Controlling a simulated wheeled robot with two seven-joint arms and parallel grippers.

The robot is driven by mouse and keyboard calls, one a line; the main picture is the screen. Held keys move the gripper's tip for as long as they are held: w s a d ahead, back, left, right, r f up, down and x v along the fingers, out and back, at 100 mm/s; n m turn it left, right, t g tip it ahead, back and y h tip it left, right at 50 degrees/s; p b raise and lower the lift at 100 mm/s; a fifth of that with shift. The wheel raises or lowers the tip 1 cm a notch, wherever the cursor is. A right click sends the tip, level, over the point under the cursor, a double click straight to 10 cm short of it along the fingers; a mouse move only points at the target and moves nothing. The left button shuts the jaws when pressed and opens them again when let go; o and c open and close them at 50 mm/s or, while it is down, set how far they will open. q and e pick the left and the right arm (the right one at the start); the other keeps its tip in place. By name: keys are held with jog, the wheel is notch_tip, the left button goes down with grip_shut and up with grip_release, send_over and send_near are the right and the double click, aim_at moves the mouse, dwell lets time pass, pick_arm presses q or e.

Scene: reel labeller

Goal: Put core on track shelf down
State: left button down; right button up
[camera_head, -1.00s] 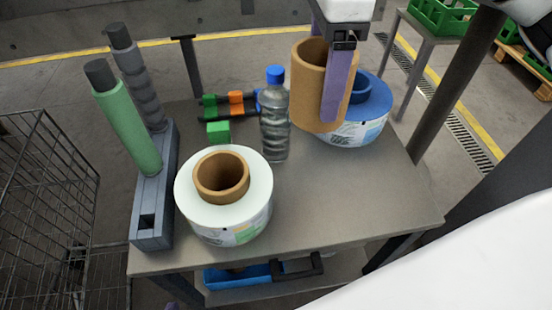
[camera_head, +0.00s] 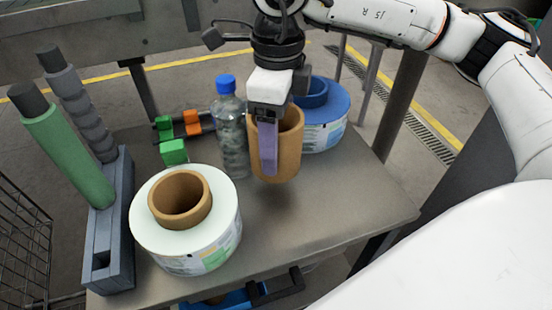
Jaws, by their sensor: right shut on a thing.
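My right gripper (camera_head: 268,148) is shut on the wall of a brown cardboard core (camera_head: 289,152). One purple finger shows on the near outer side; the other finger is hidden. The core is upright over the table (camera_head: 330,215), right of the water bottle and in front of the blue reel. I cannot tell for sure whether its base touches the tabletop. A lower shelf under the table shows only in part, with a blue tray (camera_head: 228,300) on it. My left gripper is not in view.
A white label reel (camera_head: 150,225) with a brown core stands at the front left. A bottle (camera_head: 232,135) and a blue reel (camera_head: 325,130) flank the held core. A grey holder (camera_head: 110,230) carries green and grey rolls. Green and orange parts (camera_head: 174,152) lie behind. The table's front right is clear.

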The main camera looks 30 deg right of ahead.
jog(key=shift+f, duration=2.65)
jog(key=shift+f+b, duration=0.25)
jog(key=shift+b, duration=0.1)
jog(key=o, duration=1.2)
jog(key=shift+r, duration=0.1)
notch_tip(320, 180, up, 12)
jog(key=shift+r+p, duration=0.2)
jog(key=shift+p, duration=0.35)
